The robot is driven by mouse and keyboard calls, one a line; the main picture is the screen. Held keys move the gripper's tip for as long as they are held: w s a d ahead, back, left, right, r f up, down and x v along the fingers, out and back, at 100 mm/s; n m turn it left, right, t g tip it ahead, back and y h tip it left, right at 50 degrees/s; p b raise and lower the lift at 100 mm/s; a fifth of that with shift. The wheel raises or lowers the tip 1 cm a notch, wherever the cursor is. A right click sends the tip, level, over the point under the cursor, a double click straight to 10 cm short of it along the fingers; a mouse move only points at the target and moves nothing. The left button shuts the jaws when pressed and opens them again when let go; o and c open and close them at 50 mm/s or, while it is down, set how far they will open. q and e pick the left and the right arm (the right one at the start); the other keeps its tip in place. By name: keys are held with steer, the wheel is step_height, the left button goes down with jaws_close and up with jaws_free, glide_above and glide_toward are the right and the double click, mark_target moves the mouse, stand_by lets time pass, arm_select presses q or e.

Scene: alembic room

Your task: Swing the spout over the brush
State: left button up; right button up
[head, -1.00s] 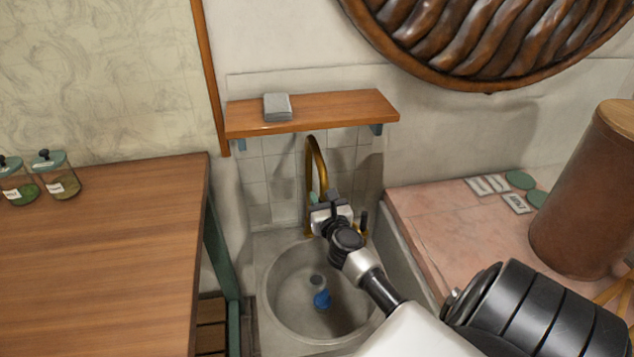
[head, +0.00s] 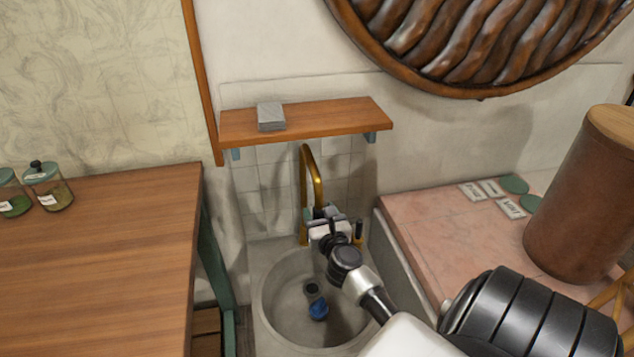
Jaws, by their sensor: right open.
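The spout (head: 304,175) is a brass gooseneck tap that rises at the back of a round grey stone basin (head: 264,306) and arches forward and right. The blue brush (head: 318,309) lies on the basin floor, beside the dark drain. My right gripper (head: 320,211) is open at the spout's downturned end, above the back of the basin. It hides the spout's tip, and I cannot tell whether it touches it. My left gripper is not in view.
A wooden shelf (head: 335,122) with a grey block (head: 271,117) hangs above the spout. A dark-topped tap handle (head: 359,231) stands right of my gripper. A wooden table (head: 100,260) is at left; a pink counter (head: 440,230) with a brown canister (head: 575,205) is at right.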

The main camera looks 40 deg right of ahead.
steer(key=v, duration=0.8)
steer(key=shift+s, duration=0.2)
steer(key=s+a+f+n+g+y, duration=0.1)
steer(key=s+a+f+n+y, duration=0.1)
steer(key=f+n, duration=0.5)
steer(key=s+a+f+n+g+y+p, duration=0.1)
steer(key=a+f+n, duration=0.4)
steer(key=f, duration=0.5)
steer(key=s+a+f+n+g+y+p, duration=0.1)
steer(key=s+a+f+n+g+y, duration=0.1)
steer(key=f+n, duration=0.6)
steer(key=shift+s+a+f+n+g+y, duration=0.2)
steer(key=shift+s+a+n+y, duration=0.2)
steer(key=shift+a+n, duration=0.15)
steer(key=shift+s+a+f+n+g+y, duration=0.2)
steer(key=shift+s+a+n+y, duration=0.2)
steer(key=shift+a, duration=0.2)
steer(key=s+a+f+n+g, duration=0.2)
steer(key=s+f+n+g, duration=0.1)
steer(key=s+f+n, duration=0.2)
steer(key=s+a+f+n+g+p, duration=0.1)
steer(key=s+f+n+g, duration=0.3)
steer(key=s+n, duration=0.5)
steer(key=s+a+f+n+g+y+p, duration=0.1)
steer(key=s+a+f+n+g, duration=0.2)
steer(key=s+f+n, duration=0.4)
steer(key=s+n, duration=0.1)
steer(key=s, duration=0.6)
steer(key=shift+a, duration=0.35)
